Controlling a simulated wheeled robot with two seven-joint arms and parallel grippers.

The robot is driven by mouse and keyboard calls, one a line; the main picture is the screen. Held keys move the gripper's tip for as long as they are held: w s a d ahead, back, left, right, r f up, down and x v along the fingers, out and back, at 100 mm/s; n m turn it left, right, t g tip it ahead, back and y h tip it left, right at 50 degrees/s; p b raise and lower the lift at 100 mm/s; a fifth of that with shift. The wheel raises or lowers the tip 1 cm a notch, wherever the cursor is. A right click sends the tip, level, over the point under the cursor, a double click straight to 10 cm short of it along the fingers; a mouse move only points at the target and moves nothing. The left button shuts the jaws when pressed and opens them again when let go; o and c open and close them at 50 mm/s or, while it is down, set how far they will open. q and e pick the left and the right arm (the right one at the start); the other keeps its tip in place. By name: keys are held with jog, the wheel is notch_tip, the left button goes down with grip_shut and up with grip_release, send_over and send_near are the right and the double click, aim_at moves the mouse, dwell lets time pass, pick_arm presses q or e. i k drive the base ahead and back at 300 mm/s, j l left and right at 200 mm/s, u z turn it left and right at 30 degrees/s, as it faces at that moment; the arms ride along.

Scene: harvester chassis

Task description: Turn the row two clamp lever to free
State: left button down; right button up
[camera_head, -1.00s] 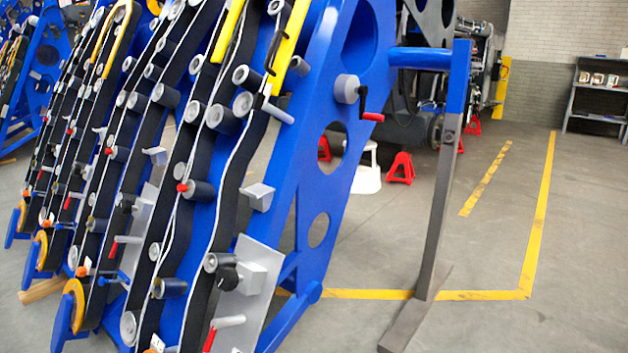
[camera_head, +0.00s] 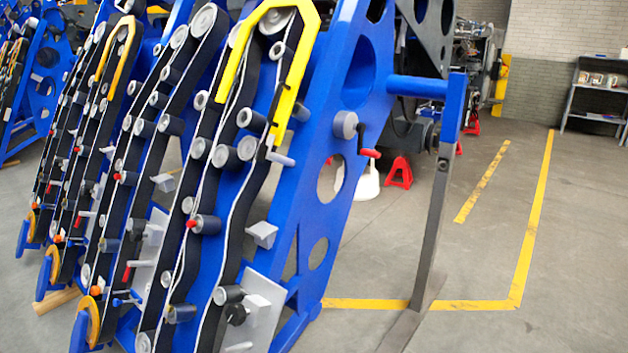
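The harvester chassis, with its blue side plate (camera_head: 335,110), leans across the left half of the view. Its rows of black belts and rollers run diagonally. Several small handles and knobs show on the rows: a red-tipped knob (camera_head: 192,223) on a nearer row, a red-ended lever (camera_head: 127,272) lower left of it, and a black knob (camera_head: 236,313) on a grey plate (camera_head: 262,318) at the bottom. A red-handled crank (camera_head: 369,153) sits on the side plate. I cannot tell which is the row two clamp lever. Neither gripper is in view.
A blue-topped grey post (camera_head: 432,215) stands right of the chassis. Red jack stands (camera_head: 400,172) and a white stool (camera_head: 367,182) are behind it. Open floor with yellow lines (camera_head: 532,225) lies to the right. A shelf (camera_head: 597,95) stands at the far right.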

aim_at(127, 273)
jog(key=i+j, duration=0.15)
jog(key=j, duration=0.25)
jog(key=i+j+z, duration=0.1)
jog(key=j, duration=0.3)
jog(key=i+j, duration=0.2)
jog(key=j, duration=0.2)
jog(key=i+j, duration=0.15)
jog(key=j, duration=0.25)
jog(key=i+j+z, duration=0.1)
jog(key=j, duration=0.3)
jog(key=i+j, duration=0.15)
jog(key=j, duration=0.25)
jog(key=z, duration=0.05)
